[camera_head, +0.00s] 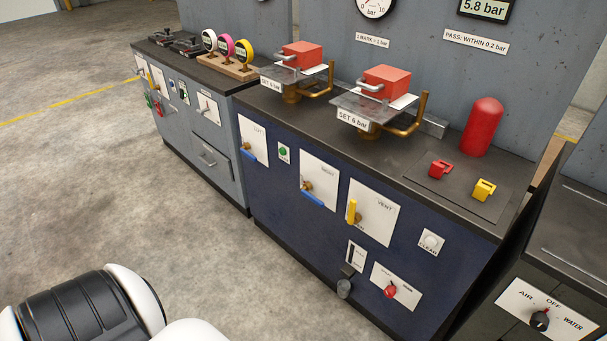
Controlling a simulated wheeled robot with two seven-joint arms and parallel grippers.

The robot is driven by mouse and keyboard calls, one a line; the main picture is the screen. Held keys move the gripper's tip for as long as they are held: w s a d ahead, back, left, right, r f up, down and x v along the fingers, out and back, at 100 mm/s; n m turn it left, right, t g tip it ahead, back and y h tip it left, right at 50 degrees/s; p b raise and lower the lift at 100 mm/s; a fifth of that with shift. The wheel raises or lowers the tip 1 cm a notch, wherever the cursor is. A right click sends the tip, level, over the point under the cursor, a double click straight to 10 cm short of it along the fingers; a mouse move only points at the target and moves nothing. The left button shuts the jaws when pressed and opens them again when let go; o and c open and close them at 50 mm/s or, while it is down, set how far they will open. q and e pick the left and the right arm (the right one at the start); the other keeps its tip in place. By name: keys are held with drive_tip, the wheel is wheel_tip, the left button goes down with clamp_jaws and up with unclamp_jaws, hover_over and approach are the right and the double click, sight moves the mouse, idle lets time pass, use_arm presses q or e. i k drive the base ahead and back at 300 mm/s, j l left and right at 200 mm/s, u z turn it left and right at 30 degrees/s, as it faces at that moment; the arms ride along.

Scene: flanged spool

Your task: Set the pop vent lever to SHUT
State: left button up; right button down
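A yellow lever (351,212) stands upright on a brass valve on a white plate (374,221) marked VENT, on the front of the dark blue cabinet. Blue levers sit on two other white plates: one lever (312,199) under the middle plate and one (247,152) on the left plate, whose word is too small to read surely. A red knob (390,291) sits on a small plate lower right. I cannot read a SHUT mark or tell which lever is named pop vent. Neither gripper is in view.
On the cabinet top stand red blocks (302,55) (387,83) on clamped plates, a red cylinder (482,127), and red (440,169) and yellow (484,189) clips. A black ball handle (344,288) juts out below. Open floor (120,200) lies left.

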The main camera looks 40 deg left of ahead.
sight(354, 218)
drive_tip(key=u, duration=0.85)
drive_tip(key=j, duration=0.1)
